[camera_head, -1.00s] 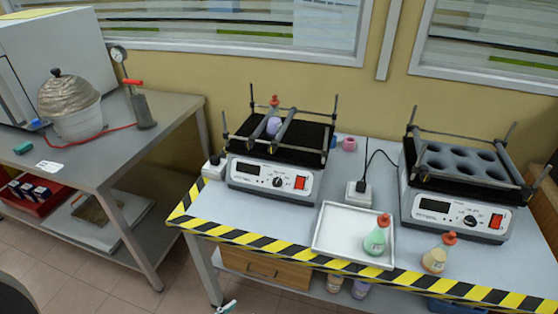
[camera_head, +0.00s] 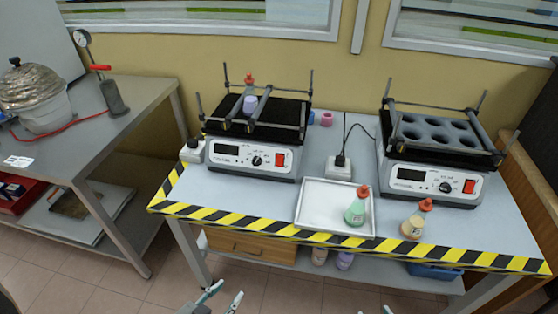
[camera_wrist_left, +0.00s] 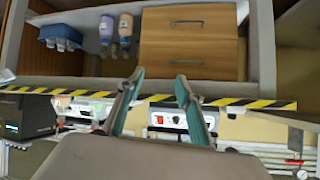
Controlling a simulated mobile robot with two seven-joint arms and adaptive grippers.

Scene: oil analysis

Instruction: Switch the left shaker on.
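The left shaker (camera_head: 254,142) stands at the back left of the bench. Its front panel has a dark display, a black knob (camera_head: 257,160) and a red switch (camera_head: 281,160); I cannot tell the switch's position. A flask with an orange cap (camera_head: 249,92) sits on its black platform, between bars. My left gripper (camera_head: 226,291) is open and empty, low in front of the bench, well short of the shaker. In the left wrist view its fingers (camera_wrist_left: 160,78) are apart, with a shaker panel (camera_wrist_left: 172,121) beyond them. Fingertips of my right gripper (camera_head: 374,311) show apart at the bottom edge.
A second shaker (camera_head: 435,155) stands at right. A white tray (camera_head: 310,217) holds a green flask (camera_head: 356,207); a beige flask (camera_head: 416,219) stands beside it near the striped front edge (camera_head: 260,228). A wooden drawer (camera_head: 250,246) is below. Another table (camera_head: 140,105) stands left.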

